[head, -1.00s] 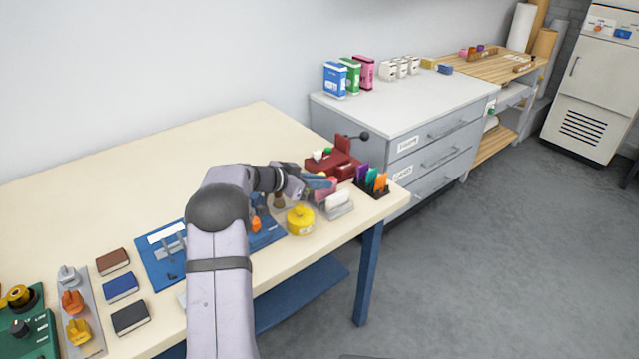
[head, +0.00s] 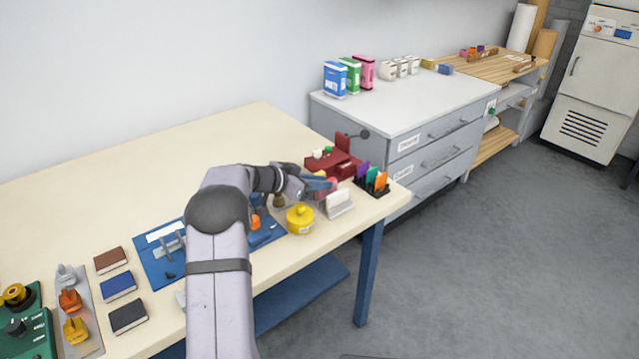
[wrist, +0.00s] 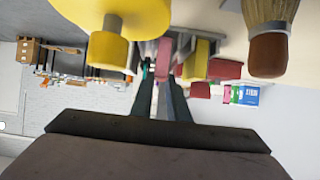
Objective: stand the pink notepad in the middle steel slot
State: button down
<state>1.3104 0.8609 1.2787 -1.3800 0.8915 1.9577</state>
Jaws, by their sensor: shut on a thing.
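My gripper (head: 326,183) is at the right end of the workbench, shut on the pink notepad (head: 329,191), which is partly hidden by the fingers. In the wrist view my dark fingers (wrist: 162,82) point away from the camera, with a pinkish slab (wrist: 163,57) between their tips. The steel slotted holder (head: 341,209) stands just in front of and below the gripper, with a white pad in it. The notepad is close to the holder, but I cannot tell whether it is inside the middle slot or touching.
A yellow round pot (head: 300,220) stands close left of the holder. A black rack with coloured cards (head: 374,183) stands right, near the bench edge. A red vise (head: 336,163) is behind. A brush (wrist: 268,40) shows near the fingers in the wrist view.

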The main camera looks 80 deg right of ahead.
jog(key=shift+r, duration=0.3)
jog(key=shift+r, duration=0.35)
jog(key=shift+r, duration=0.2)
jog(key=shift+b, duration=1.1)
dwell(0.7)
jog(key=shift+f+b, duration=0.85)
jog(key=shift+b, duration=0.35)
dwell(0.5)
jog(key=shift+r, duration=0.85)
jog(key=shift+b, duration=0.8)
dwell(0.8)
jog(key=shift+f+b, duration=0.6)
jog(key=shift+b, duration=0.15)
dwell(0.5)
